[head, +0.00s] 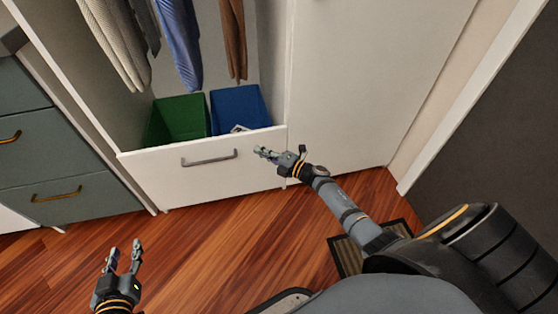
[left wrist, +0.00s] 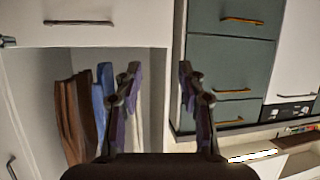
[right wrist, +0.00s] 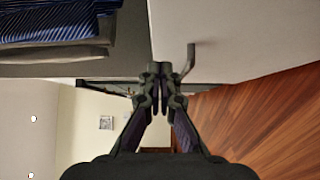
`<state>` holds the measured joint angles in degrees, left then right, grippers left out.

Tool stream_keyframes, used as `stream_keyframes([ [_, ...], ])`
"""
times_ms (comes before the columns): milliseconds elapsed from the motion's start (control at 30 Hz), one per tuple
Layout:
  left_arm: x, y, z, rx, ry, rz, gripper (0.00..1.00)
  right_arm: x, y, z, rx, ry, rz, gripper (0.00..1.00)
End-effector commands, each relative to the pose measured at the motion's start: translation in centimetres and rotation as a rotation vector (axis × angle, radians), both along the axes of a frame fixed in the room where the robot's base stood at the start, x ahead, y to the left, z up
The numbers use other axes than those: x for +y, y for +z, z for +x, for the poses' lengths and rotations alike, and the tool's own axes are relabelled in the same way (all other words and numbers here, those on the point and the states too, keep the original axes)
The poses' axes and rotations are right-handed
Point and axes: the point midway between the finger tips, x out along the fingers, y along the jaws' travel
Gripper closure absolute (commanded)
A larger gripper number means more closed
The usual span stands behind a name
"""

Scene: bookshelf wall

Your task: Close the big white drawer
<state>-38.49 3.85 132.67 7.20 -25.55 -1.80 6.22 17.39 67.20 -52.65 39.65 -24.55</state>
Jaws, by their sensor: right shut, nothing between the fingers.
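The big white drawer (head: 150,178) is at the bottom of the wardrobe in the head view, with a grey bar handle (head: 209,158). It looks pulled out a little, with a green bin (head: 182,118) and a blue bin (head: 240,106) behind its front. It also shows at the top of the left wrist view (left wrist: 120,35) and the upper right of the right wrist view (right wrist: 235,35). My right gripper (head: 268,153) is shut and empty, by the drawer's right end, right of the handle; contact is unclear. My left gripper (head: 124,255) is open and empty, low over the floor, apart from the drawer.
Clothes (head: 180,45) hang above the bins. A grey-green cabinet (head: 45,150) with brass handles stands on the left. A tall white door panel (head: 360,80) is on the right. A dark mat (head: 347,256) lies on the wooden floor by my right arm. The floor before the drawer is clear.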

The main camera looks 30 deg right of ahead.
Motion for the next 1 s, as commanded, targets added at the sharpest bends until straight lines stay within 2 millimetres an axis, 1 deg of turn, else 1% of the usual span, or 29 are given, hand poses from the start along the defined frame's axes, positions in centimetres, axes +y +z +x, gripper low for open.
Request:
stream_keyframes([
  [100, -0.2, -2.8, -1.8, 0.132, -0.006, -0.004, 0.60, -0.7, 0.1, -1.3, 0.001, 0.002, -0.002, 1.00],
  [300, -0.5, -7.3, -5.6, 0.347, -0.020, -0.013, 0.60, -1.9, 0.1, -3.5, 0.002, 0.002, -0.002, 1.00],
  [400, -0.7, -9.0, -7.5, 0.442, -0.026, -0.017, 0.60, -2.5, 0.1, -4.5, 0.002, 0.002, -0.002, 1.00],
  [500, -0.8, -10.3, -9.0, 0.515, -0.032, -0.020, 0.60, -3.0, 0.0, -5.3, 0.002, 0.002, -0.002, 1.00],
  [600, -0.9, -11.1, -10.2, 0.565, -0.037, -0.023, 0.60, -3.3, 0.0, -5.7, 0.001, 0.002, 0.000, 1.00],
  [700, -1.0, -11.5, -10.8, 0.593, -0.039, -0.024, 0.60, -3.4, 0.0, -6.0, 0.001, 0.002, 0.000, 1.00],
  [1000, -1.0, -11.7, -10.9, 0.600, -0.040, -0.025, 0.60, -3.4, 0.0, -6.1, 0.000, 0.002, 0.000, 1.00],
])
